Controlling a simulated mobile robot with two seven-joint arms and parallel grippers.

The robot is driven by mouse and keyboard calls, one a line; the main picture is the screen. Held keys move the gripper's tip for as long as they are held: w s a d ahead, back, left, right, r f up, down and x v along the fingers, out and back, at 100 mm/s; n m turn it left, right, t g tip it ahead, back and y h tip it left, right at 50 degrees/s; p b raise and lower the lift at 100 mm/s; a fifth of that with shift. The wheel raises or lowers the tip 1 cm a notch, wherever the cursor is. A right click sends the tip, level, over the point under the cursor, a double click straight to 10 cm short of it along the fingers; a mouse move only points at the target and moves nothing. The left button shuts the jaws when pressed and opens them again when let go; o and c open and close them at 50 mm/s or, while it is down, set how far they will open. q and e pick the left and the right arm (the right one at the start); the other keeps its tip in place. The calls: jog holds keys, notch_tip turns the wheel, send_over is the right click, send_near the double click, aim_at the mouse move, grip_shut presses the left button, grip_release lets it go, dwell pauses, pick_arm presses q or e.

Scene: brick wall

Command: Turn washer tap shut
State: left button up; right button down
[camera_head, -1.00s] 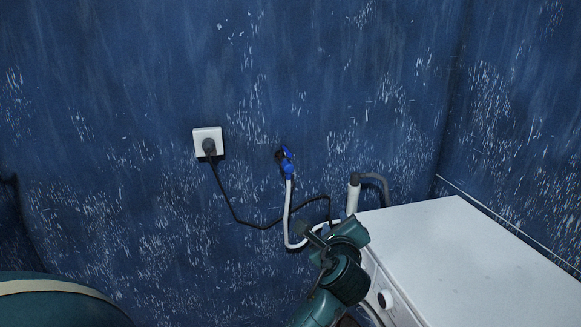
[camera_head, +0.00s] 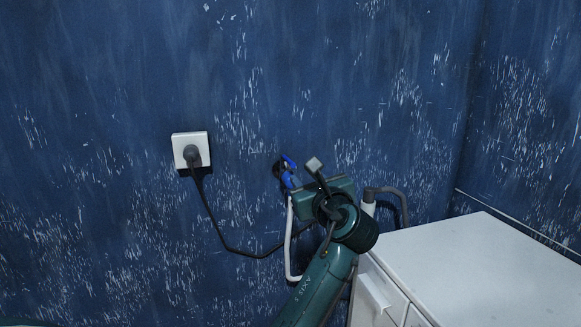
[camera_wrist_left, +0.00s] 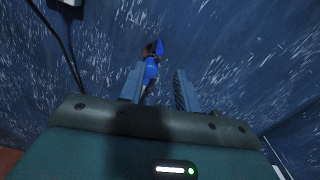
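The washer tap (camera_head: 288,172) is on the blue wall, with a blue handle and body and a white hose running down from it. In the left wrist view the tap (camera_wrist_left: 152,66) is ahead of the fingers, its lower body showing between them near the left finger. My left gripper (camera_head: 314,165) is just right of the tap in the head view and hides part of it. In the left wrist view my left gripper (camera_wrist_left: 158,70) is open, with a clear gap between its fingers. I cannot tell whether a finger touches the tap. My right gripper is not in view.
A white washer (camera_head: 480,275) stands at the lower right, close beside my left arm. A grey drain pipe (camera_head: 388,192) rises behind it. A white socket (camera_head: 191,150) with a black plug and cable is left of the tap. The wall above is clear.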

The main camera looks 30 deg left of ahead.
aim_at(294, 166)
pick_arm(q)
jog(key=x, duration=1.1)
jog(key=shift+c, duration=0.4)
grip_shut()
